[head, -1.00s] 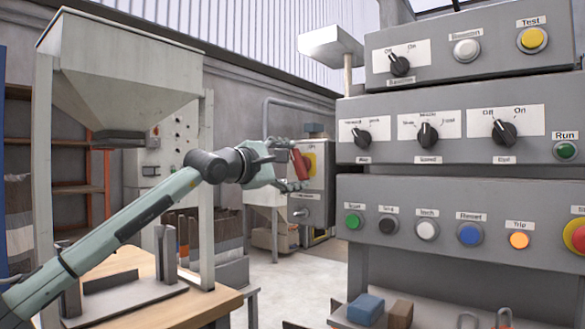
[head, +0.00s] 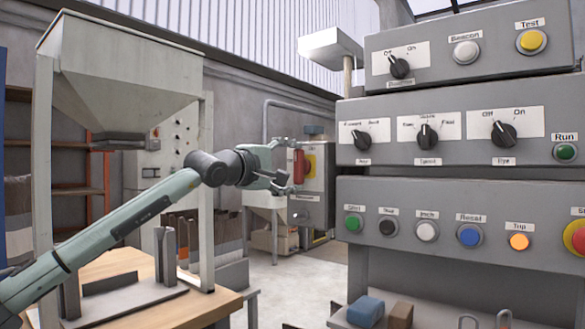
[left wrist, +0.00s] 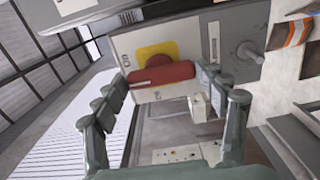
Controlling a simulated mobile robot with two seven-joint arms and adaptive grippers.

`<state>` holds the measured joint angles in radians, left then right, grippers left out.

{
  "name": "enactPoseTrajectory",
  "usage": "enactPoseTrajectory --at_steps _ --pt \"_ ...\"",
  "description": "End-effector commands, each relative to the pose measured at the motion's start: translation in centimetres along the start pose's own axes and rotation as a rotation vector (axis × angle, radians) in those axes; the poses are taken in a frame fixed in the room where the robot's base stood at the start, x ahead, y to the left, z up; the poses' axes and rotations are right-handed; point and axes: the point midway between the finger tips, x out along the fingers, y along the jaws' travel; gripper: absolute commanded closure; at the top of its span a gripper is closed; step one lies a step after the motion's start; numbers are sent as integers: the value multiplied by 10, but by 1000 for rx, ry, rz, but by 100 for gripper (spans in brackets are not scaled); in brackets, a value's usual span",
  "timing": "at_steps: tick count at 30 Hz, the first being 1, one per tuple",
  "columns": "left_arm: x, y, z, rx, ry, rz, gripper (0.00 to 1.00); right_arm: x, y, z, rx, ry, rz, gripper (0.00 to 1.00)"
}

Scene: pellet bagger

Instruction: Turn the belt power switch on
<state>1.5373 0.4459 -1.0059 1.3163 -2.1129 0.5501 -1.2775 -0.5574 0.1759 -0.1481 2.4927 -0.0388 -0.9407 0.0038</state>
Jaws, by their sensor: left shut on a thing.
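The belt power switch is a red handle (head: 299,166) on a yellow plate (head: 311,166), on the front of a grey box (head: 318,190) at the back centre. In the head view the handle stands about upright. In the left wrist view the red handle (left wrist: 162,75) lies across the picture between the fingers, with the yellow plate (left wrist: 146,52) behind it. My left gripper (head: 284,182) is at the handle and shut on it; it also shows in the left wrist view (left wrist: 164,84). The fingers partly hide the handle's ends. My right gripper is not in view.
A grey control console (head: 440,180) with knobs and coloured buttons fills the right side. A hopper (head: 125,75) on posts and a wooden table (head: 150,300) stand at the left. Clear floor lies in the middle.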

Motion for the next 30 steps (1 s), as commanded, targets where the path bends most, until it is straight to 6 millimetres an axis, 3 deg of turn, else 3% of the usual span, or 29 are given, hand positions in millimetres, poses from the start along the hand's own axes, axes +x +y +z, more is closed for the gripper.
enactPoseTrajectory --at_steps 7,8,12,23,26,30 --pt "0 0 0 6 0 -1 57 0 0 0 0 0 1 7" --pt "0 0 0 6 0 -1 25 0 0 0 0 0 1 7" --pt "0 0 0 4 0 0 8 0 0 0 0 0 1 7" --pt "-1 0 0 2 0 0 7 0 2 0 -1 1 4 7" --pt "-9 0 0 3 0 1 7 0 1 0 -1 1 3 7" --pt "-34 0 -1 5 1 1 7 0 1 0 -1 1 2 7"
